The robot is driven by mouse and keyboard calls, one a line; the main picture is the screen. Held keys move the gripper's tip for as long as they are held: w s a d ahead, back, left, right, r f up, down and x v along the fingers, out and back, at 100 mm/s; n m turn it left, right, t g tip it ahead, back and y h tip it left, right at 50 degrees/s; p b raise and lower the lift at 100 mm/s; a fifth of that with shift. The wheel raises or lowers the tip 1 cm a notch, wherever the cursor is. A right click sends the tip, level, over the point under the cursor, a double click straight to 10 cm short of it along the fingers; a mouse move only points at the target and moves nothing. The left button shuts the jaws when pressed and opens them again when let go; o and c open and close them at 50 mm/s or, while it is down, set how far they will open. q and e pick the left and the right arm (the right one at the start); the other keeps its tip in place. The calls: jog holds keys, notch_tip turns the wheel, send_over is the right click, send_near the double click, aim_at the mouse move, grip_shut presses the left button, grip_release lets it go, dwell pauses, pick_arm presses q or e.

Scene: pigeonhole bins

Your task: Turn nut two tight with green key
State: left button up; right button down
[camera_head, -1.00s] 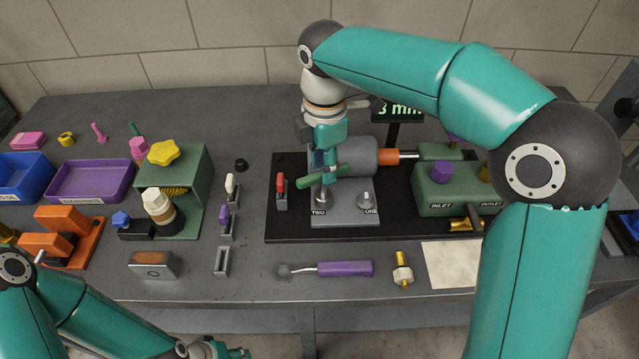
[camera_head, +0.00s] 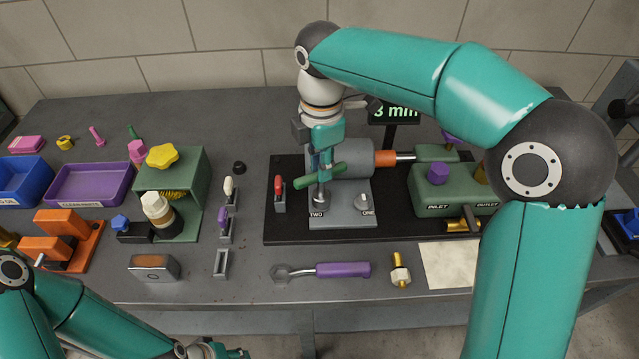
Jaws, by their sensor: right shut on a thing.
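My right gripper (camera_head: 325,163) comes down from above and is shut on the green key (camera_head: 309,183). The key's green handle lies across the fingers, tilted up to the right. The key is over nut two (camera_head: 321,201) on the grey block marked TWO and ONE. Its lower end is close to the nut; whether it is seated on it I cannot tell. Nut one (camera_head: 362,203) stands to the right with nothing on it. My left gripper (camera_head: 228,351) is low at the bottom edge, partly cut off, and its fingers are unclear.
A purple-handled spanner (camera_head: 343,270) and a brass fitting (camera_head: 400,273) lie in front of the black base plate (camera_head: 290,230). A green valve block (camera_head: 440,195) stands right. Bins and an orange block are left.

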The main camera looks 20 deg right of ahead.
jog(key=shift+r+p, duration=0.35)
jog(key=shift+r, duration=0.05)
jog(key=shift+r+p, duration=1.85)
jog(key=shift+p, duration=0.1)
